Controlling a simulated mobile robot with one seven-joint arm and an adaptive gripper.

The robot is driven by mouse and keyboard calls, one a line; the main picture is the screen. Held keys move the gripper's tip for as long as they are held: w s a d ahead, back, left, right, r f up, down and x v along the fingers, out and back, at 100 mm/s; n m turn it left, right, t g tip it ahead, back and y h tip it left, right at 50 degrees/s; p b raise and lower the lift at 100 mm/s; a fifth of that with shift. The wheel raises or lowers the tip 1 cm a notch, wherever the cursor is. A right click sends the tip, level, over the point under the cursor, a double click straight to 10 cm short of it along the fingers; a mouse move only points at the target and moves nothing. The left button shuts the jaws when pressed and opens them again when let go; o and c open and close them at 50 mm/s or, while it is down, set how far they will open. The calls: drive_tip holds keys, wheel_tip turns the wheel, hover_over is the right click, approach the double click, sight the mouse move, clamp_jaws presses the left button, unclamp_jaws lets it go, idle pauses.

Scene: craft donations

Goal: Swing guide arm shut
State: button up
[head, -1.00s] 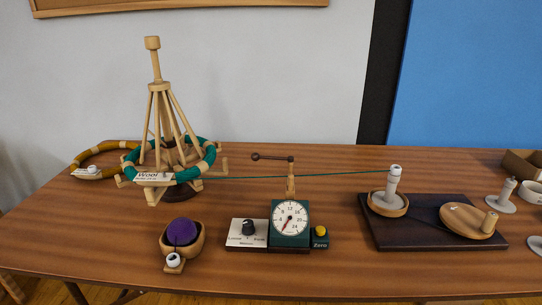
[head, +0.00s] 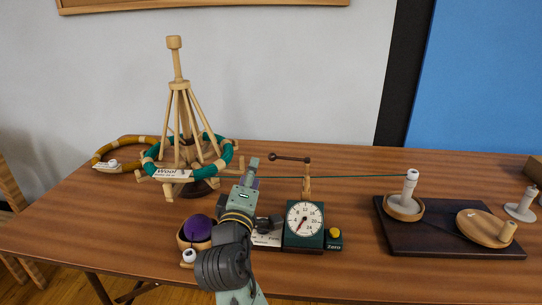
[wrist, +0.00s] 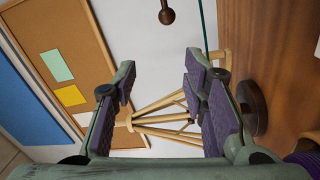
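The guide arm (head: 290,157), a thin dark bar with a ball knob at its left end, sits on top of a wooden post (head: 306,183) behind the dial counter (head: 304,222). It points left, above the teal yarn line (head: 345,177). In the wrist view its dark ball knob (wrist: 166,16) shows at the top, ahead of the fingertips. My gripper (head: 252,170) is left of the knob and slightly lower in the head view. In the wrist view my gripper (wrist: 160,82) is open, with nothing between its purple-padded fingers. My arm hides part of the counter's label base.
A wooden yarn swift (head: 180,115) with a teal skein stands left of my gripper. A purple ball in a wooden bowl (head: 190,238) is close to my arm. The winder board (head: 450,238) stands at right.

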sight(271, 159)
drive_tip(key=shift+g+h, duration=0.4)
drive_tip(key=shift+h, duration=0.2)
drive_tip(key=w+d+p, duration=0.1)
drive_tip(key=w, duration=0.2)
drive_tip(key=w+d+p, duration=0.1)
drive_tip(key=w+d, duration=0.1)
drive_tip(key=w, duration=0.2)
drive_tip(key=w+d+f+p, duration=0.1)
drive_tip(key=w+d, duration=0.1)
drive_tip(key=w, duration=0.1)
drive_tip(key=shift+w, duration=0.35)
drive_tip(key=shift+c, duration=0.5)
clamp_jaws()
